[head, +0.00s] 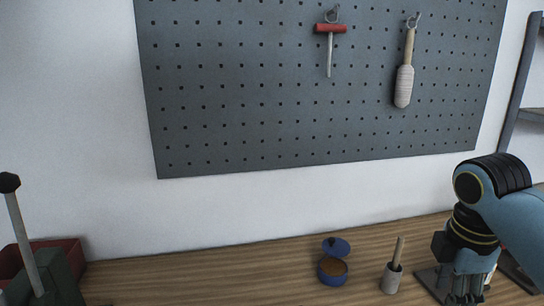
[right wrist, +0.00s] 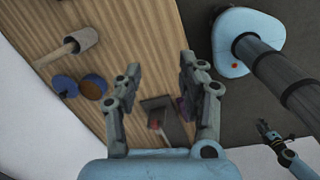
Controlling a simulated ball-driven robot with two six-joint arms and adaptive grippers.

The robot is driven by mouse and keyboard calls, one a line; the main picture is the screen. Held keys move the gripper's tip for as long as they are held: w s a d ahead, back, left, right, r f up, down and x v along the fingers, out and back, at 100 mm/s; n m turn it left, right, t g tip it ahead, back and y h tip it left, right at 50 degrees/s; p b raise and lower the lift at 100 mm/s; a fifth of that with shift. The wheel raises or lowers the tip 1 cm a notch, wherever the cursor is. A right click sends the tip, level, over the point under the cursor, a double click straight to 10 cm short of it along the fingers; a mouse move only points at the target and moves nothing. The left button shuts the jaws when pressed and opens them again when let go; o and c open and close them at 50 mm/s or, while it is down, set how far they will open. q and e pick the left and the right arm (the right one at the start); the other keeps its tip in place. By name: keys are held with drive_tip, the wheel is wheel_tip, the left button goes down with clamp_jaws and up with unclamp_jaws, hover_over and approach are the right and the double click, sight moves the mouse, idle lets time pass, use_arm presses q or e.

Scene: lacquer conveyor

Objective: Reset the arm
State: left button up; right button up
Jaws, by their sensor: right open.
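My right arm comes in at the right of the head view, bent downward over the table's right end. Its gripper (head: 468,297) points down, partly cut off by the bottom edge. In the right wrist view the right gripper's two fingers (right wrist: 158,75) stand wide apart with nothing between them. Past them lie the table edge and the floor. My left gripper does not show in the head view. A small dark gripper (right wrist: 268,135) at the lower right of the right wrist view looks like my left one; its jaws are too small to read.
A blue round pot (head: 332,270) with brown contents and a grey cup with a wooden handle (head: 392,278) stand on the wooden table (head: 220,270). A dark tray (right wrist: 178,128) lies near the right gripper. A red bin (head: 68,250) is at left; tools hang on the pegboard (head: 240,90).

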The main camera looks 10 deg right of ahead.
drive_tip(key=s+a+m+t, duration=0.1)
drive_tip(key=s+a+m, duration=0.3)
drive_tip(key=s+m, duration=0.4)
drive_tip(key=s+a+m+t, duration=0.25)
drive_tip(key=s+m, duration=0.35)
drive_tip(key=s, duration=0.4)
wheel_tip(320, 180, down, 40)
drive_tip(key=s+d+g+b, duration=0.2)
drive_tip(key=b, duration=1)
use_arm(q)
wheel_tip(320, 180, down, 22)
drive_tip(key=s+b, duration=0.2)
drive_tip(key=b, duration=0.8)
use_arm(e)
drive_tip(key=s+f, duration=0.9)
drive_tip(key=f, duration=0.3)
drive_tip(key=s+f+g, duration=0.1)
drive_tip(key=s+f, duration=0.8)
drive_tip(key=f, duration=0.3)
drive_tip(key=shift+s+d+f+m, duration=0.2)
drive_tip(key=shift+d+f+m, duration=0.15)
drive_tip(key=shift+d+m, duration=0.05)
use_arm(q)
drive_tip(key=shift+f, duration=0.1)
use_arm(e)
drive_tip(key=shift+g, duration=0.35)
